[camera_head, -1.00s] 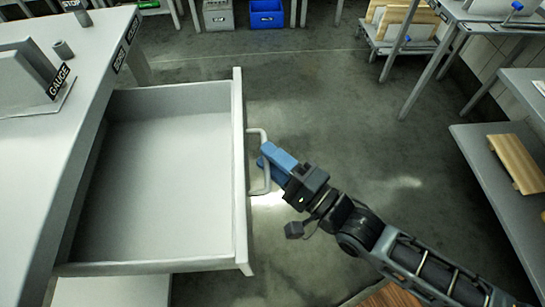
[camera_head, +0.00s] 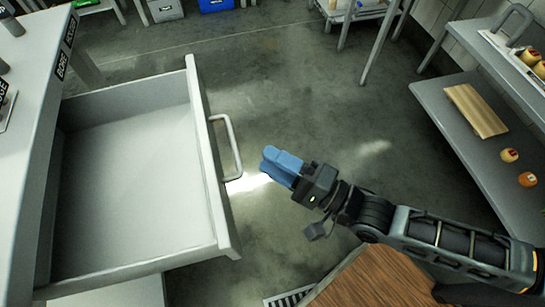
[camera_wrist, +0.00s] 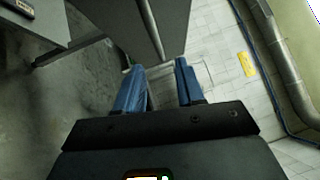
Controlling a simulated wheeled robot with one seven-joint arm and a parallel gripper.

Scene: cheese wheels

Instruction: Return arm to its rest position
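My gripper (camera_head: 268,160) is on my outstretched arm, over the floor just right of the open drawer (camera_head: 125,185). Its blue fingers point left toward the drawer's bar handle (camera_head: 234,148), with a visible gap between them and the handle. In the wrist view my gripper (camera_wrist: 160,78) has its two blue fingers apart with nothing between them. The drawer is pulled out and its visible inside is empty.
The grey bench (camera_head: 25,130) with small labels stands left of the drawer. At the right, a grey shelf (camera_head: 450,120) holds a wooden board (camera_head: 475,110) and two small round orange-yellow things. A blue bin (camera_head: 215,4) is at the back. Floor between is clear.

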